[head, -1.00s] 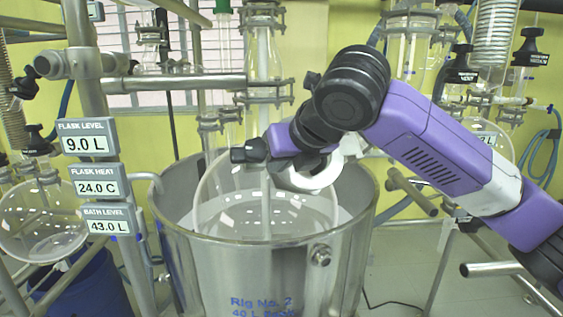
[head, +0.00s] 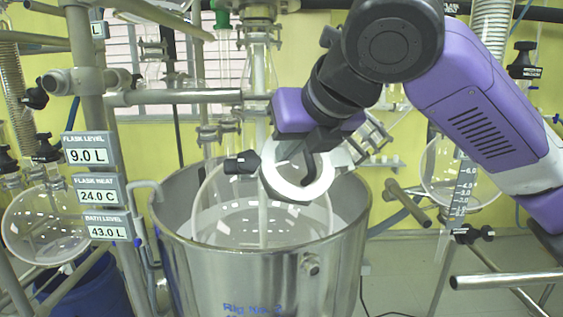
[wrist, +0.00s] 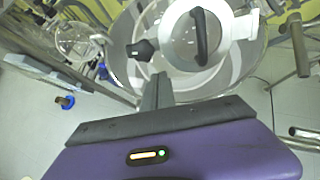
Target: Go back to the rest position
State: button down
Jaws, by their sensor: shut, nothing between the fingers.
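My gripper (head: 322,140) is shut and empty, at the end of my raised purple arm. In the wrist view its dark, closed fingers (wrist: 157,90) point towards the glass flask in the steel bath. In the head view it overlaps the white ring-shaped lid (head: 298,182) of the flask; I cannot tell the exact gap. In the wrist view the lid (wrist: 171,32) with its black handle (wrist: 200,36) lies beyond the fingertips. A black valve knob (head: 241,163) sticks out left of the lid. My arm hides part of the rig behind.
The steel bath (head: 265,275) stands in front, with level labels (head: 92,148) on a post to its left. Metal pipes (head: 505,279) and another glass vessel (head: 460,165) stand on the right. Another round flask (head: 45,225) is at far left. Some floor is bare at right.

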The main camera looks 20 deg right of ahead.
jog(key=a+r+m+t+y, duration=0.5)
jog(key=a+r+m+y, duration=0.3)
jog(key=r, duration=0.3)
jog(key=s+d+f+m+t, duration=0.1)
jog(key=d+f+m+t, duration=0.25)
jog(key=m, duration=0.45)
jog(key=s+d+f+m+t, duration=0.1)
jog(key=d+f+m+t, duration=0.1)
jog(key=d+m+t, duration=0.45)
jog(key=s+d+f+m+h, duration=0.2)
jog(key=s+f+m+h, duration=0.25)
jog(key=f+m, duration=0.4)
jog(key=s+d+f+m+h, duration=0.35)
jog(key=f+m+h, duration=0.3)
jog(key=f, duration=0.25)
jog(key=s+a+f+g, duration=0.1)
jog(key=s+f+g, duration=0.4)
jog(key=s+f, duration=0.8)
jog(key=s+a+f+g+y, duration=0.1)
jog(key=s+f+g, duration=0.4)
jog(key=s+f, duration=0.9)
jog(key=s, duration=0.4)
jog(key=shift+s+a+n+y, duration=0.3)
jog(key=shift+s+n, duration=0.05)
